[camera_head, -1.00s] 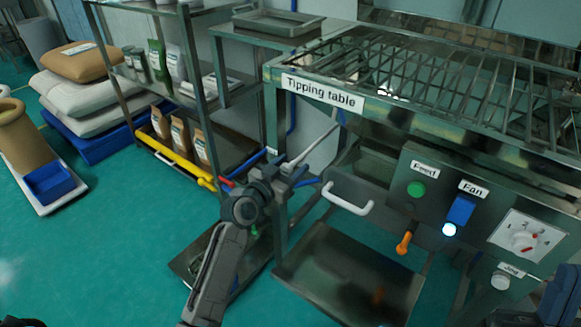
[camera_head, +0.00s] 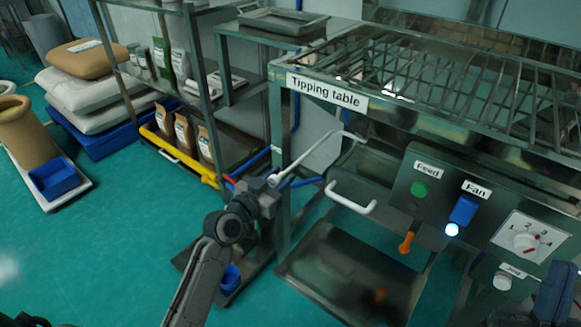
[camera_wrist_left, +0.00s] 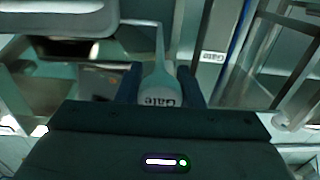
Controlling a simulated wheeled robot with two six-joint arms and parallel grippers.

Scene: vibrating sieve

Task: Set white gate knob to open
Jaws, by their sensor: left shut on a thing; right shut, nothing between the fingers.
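The white gate knob (camera_head: 272,181) is at the end of a pale bent rod (camera_head: 315,150) under the tipping table's left end. In the left wrist view the knob (camera_wrist_left: 158,93) has the word "Gate" on it, upside down. My left gripper (camera_head: 268,188) is shut around the knob, with one dark blue finger on each side. The gripper hides part of the knob in the head view. My right gripper (camera_head: 558,293) shows only in part at the lower right edge, away from the knob, and looks shut and empty.
The tipping table (camera_head: 440,125) has a white handle (camera_head: 350,198), an orange lever (camera_head: 407,242), a green Feed button (camera_head: 419,189), a blue Fan switch (camera_head: 463,210) and a numbered dial (camera_head: 525,241). A shelf (camera_head: 200,100) with bags stands to the left. Open floor (camera_head: 90,265) lies at the lower left.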

